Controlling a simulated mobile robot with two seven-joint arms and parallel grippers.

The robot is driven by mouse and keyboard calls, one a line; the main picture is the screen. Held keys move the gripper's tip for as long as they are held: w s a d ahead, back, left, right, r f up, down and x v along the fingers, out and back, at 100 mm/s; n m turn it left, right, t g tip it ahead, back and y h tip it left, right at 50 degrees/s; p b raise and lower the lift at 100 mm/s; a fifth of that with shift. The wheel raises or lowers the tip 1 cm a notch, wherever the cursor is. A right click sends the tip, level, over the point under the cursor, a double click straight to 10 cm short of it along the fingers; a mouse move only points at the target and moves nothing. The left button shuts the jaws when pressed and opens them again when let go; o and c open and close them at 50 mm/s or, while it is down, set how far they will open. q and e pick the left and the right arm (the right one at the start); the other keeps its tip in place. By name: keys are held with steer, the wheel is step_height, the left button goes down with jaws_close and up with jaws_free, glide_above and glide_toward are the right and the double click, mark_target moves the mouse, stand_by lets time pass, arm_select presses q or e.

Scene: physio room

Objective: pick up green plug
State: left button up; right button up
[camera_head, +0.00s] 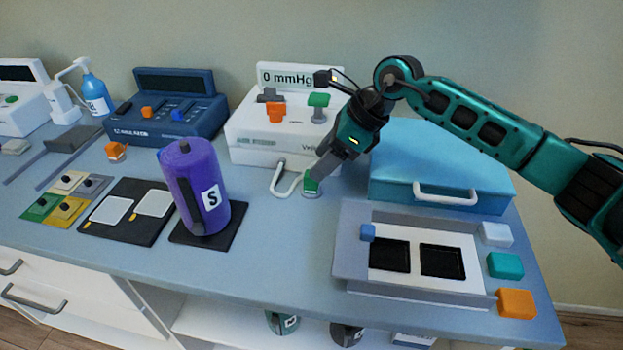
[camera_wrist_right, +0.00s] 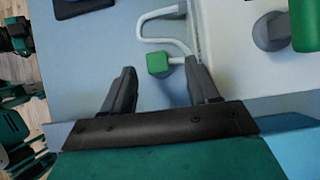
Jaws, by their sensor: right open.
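The green plug (camera_head: 311,185) stands on a small grey round base on the table, in front of the white pressure device. A white cable runs from it. In the right wrist view the green plug (camera_wrist_right: 158,63) shows just beyond the fingertips, roughly midway between them. My right gripper (camera_head: 321,169) is right above the plug and partly covers it in the head view. In the wrist view my right gripper (camera_wrist_right: 160,78) is open, with nothing between its fingers. My left gripper is not seen in the head view.
The white pressure device (camera_head: 270,152) stands behind, with a green-topped part (camera_head: 318,100) on it. A teal case (camera_head: 395,190) stands close to the right. A grey tray (camera_head: 350,235) lies in front right. A purple bottle (camera_head: 180,175) stands left on a dark mat.

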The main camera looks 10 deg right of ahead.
mark_target(312, 182)
steer(key=x, duration=0.5)
steer(key=shift+s+f, duration=0.2)
steer(key=shift+s, duration=0.05)
steer(key=shift+c, duration=0.2)
steer(key=c, duration=0.8)
